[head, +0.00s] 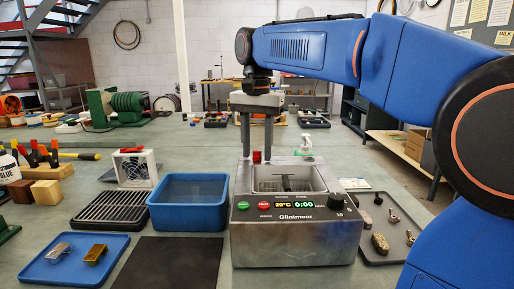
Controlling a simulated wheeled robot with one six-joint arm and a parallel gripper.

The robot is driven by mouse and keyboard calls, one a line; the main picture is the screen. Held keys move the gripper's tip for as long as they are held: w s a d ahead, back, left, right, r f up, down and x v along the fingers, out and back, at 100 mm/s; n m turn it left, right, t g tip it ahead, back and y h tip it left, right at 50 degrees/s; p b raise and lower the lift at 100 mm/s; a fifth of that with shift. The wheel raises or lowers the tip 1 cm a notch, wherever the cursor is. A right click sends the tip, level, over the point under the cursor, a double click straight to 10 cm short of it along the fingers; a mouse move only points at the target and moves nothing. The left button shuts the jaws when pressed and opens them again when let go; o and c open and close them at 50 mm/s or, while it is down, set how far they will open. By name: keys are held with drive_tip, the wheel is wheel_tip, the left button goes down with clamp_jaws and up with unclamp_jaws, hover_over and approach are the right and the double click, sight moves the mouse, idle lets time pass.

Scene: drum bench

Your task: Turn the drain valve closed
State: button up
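The ultrasonic cleaner (296,240), a grey metal box with an open tank, stands on the bench in the middle of the head view. A small red part (257,157), which looks like the drain valve's handle, shows at the back left of the tank. The valve body is hidden behind the cleaner, and I cannot tell whether the valve is open or closed. My gripper (257,154) points down there with its two dark fingers apart. The red part appears between the fingertips, with gaps visible on both sides; contact at depth cannot be judged.
A blue tub (188,215) and a black rack (113,209) stand left of the cleaner. A blue tray (62,275) with two small parts lies front left. A dark tray (401,250) with metal parts lies right. A green-white bottle (307,145) stands behind the tank.

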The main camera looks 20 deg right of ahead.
drive_tip(key=shift+c, duration=0.6)
clamp_jaws()
drive_tip(key=shift+n, duration=0.3)
drive_tip(key=n, duration=0.8)
drive_tip(key=shift+n, duration=0.4)
drive_tip(key=n, duration=0.4)
drive_tip(key=shift+n, duration=2.4)
